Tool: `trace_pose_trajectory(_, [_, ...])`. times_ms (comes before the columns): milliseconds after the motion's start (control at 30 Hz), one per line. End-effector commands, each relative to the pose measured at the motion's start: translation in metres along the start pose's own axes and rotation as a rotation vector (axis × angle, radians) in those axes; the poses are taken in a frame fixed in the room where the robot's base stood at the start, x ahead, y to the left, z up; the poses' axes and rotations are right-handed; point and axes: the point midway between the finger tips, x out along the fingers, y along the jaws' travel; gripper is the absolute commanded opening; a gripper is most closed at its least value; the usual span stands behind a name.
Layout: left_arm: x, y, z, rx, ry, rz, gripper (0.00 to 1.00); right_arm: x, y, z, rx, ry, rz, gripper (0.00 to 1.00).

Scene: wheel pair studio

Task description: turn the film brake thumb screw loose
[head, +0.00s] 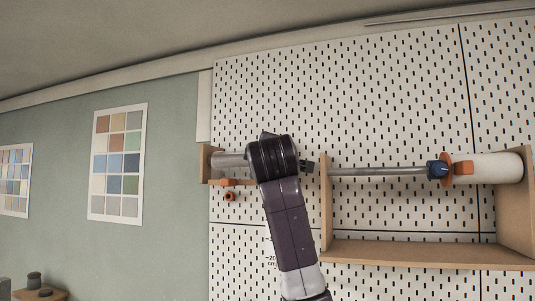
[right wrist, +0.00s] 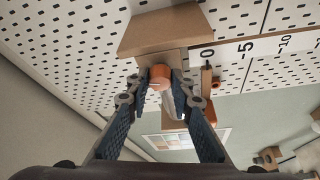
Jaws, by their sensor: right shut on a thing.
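My right gripper (right wrist: 162,80) is shut on an orange round knob (right wrist: 160,72), which sits between its two fingertips in the right wrist view. I take this knob for the film brake thumb screw. A pale rod-like part (right wrist: 168,100) shows just behind it. In the head view my right arm rises from the bottom and its black wrist hides the fingers and the knob. My left gripper is not in view.
A white pegboard (head: 380,100) carries a wooden frame (head: 400,252) and a wooden block (head: 205,164) at the left. Small orange parts (head: 230,196) sit below that block. A colour chart (head: 118,163) hangs on the green wall.

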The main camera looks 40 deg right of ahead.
Motion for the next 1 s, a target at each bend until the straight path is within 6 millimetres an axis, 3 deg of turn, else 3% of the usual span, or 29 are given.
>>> trace_pose_trajectory(400, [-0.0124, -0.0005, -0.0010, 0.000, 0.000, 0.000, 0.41, 0.0002, 0.0021, 0.0000, -0.228, -0.001, -0.093, 0.00])
trace_pose_trajectory(1000, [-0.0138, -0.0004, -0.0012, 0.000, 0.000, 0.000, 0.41, 0.0002, 0.0003, -0.0002, -0.283, -0.001, -0.117, 0.00])
